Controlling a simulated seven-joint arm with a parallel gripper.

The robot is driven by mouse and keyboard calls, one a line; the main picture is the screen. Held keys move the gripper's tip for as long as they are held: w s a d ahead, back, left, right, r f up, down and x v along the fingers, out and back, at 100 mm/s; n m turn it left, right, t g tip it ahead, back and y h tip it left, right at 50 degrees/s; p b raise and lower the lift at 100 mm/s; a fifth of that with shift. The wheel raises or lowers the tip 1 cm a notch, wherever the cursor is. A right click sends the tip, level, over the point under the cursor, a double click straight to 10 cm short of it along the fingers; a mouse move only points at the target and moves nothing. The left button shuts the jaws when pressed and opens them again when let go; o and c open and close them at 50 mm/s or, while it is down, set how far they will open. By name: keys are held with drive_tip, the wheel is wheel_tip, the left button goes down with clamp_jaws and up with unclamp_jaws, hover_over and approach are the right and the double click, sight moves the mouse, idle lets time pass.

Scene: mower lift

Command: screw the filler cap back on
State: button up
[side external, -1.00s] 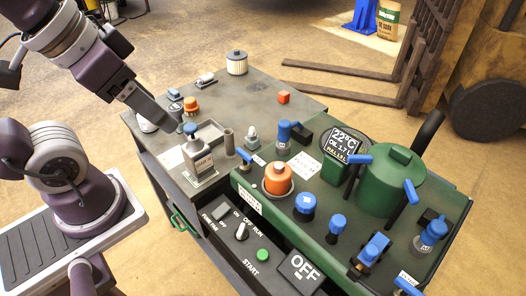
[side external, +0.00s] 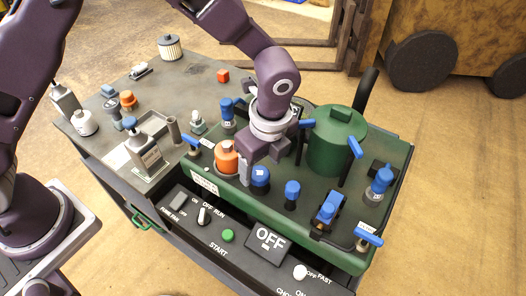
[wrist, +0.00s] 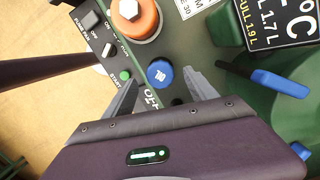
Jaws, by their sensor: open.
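A round blue cap (side external: 260,177) with a pale symbol on top, which I take for the filler cap, stands on the green machine deck beside the orange canister. In the wrist view the same cap (wrist: 160,73) lies in the gap between my fingertips. My gripper (side external: 259,166) points down over the deck, open and empty, with one finger close to the orange canister. The open fingers also show in the wrist view (wrist: 162,86), one on either side of the cap. I cannot tell their height over it, or how the cap sits on its neck.
An orange canister (side external: 227,157) with a white hex top stands close left of the cap. A green tank (side external: 337,140) and several blue levers and knobs (side external: 292,190) crowd the right. A control panel (side external: 205,215) runs along the front. Bottles and parts stand on the grey bench (side external: 185,90).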

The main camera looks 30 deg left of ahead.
drive_tip(key=shift+a+f, duration=0.2)
drive_tip(key=shift+f, duration=0.95)
drive_tip(key=c, duration=1.4)
drive_tip(key=o, duration=1.4)
drive_tip(key=shift+w, duration=0.1)
drive_tip(key=shift+a+r+h, duration=0.1)
drive_tip(key=shift+a+h, duration=0.05)
drive_tip(key=shift+h, duration=0.45)
drive_tip(key=shift+d+h, duration=0.2)
drive_tip(key=shift+h, duration=0.1)
drive_tip(key=shift+a, duration=0.2)
